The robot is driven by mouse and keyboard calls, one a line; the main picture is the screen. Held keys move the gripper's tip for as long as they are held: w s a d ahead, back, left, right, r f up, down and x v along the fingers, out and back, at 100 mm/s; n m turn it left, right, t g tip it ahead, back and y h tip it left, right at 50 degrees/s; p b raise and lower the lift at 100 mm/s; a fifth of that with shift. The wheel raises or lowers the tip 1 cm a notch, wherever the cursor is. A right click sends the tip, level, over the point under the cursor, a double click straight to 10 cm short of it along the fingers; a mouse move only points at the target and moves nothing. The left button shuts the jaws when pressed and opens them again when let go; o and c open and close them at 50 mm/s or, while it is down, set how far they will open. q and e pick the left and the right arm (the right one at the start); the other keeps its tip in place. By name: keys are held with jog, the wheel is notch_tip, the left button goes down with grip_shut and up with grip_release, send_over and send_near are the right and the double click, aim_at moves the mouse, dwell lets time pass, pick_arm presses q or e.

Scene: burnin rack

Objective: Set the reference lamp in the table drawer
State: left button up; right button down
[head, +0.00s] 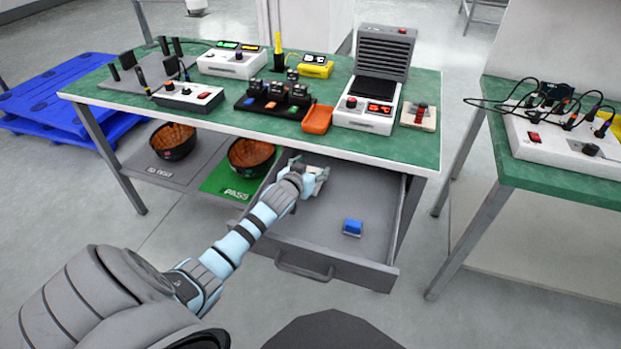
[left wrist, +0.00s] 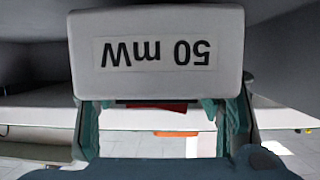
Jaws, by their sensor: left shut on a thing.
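The table drawer (head: 300,255) is pulled open under the green-topped table. My left gripper (head: 316,182) reaches into the back of the drawer opening, just below the tabletop edge. It is shut on a pale block with an upside-down "50 mW" label (left wrist: 158,52), seen close up in the left wrist view; I take it to be the reference lamp. The two fingers (left wrist: 163,125) stand at either side of it, with a small red part between them. Whether the block touches the drawer floor is hidden. My right gripper is not in view.
A blue block (head: 352,228) lies on the drawer floor, right of my gripper; the drawer's front is otherwise clear. The tabletop (head: 225,118) overhangs the drawer's back. Two dark bowls (head: 172,141) stand on the lower shelf at left. An orange tray (head: 317,119) sits above the drawer.

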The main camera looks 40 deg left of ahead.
pick_arm(q)
jog(key=shift+f, duration=0.8)
jog(key=shift+r, duration=0.2)
jog(key=o, duration=1.3)
jog(key=shift+s+f, duration=0.1)
jog(key=shift+c, duration=0.2)
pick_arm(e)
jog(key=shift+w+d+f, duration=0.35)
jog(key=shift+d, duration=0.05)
pick_arm(q)
jog(key=p+v, duration=0.3)
jog(key=v, duration=0.4)
jog(key=shift+s+d+r, duration=0.1)
jog(key=shift+s+r, duration=0.15)
jog(key=shift+r, duration=0.05)
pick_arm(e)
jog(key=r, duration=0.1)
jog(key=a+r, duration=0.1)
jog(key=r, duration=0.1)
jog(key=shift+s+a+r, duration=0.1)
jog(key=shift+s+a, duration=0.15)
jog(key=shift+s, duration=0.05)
pick_arm(q)
jog(key=shift+f, duration=0.1)
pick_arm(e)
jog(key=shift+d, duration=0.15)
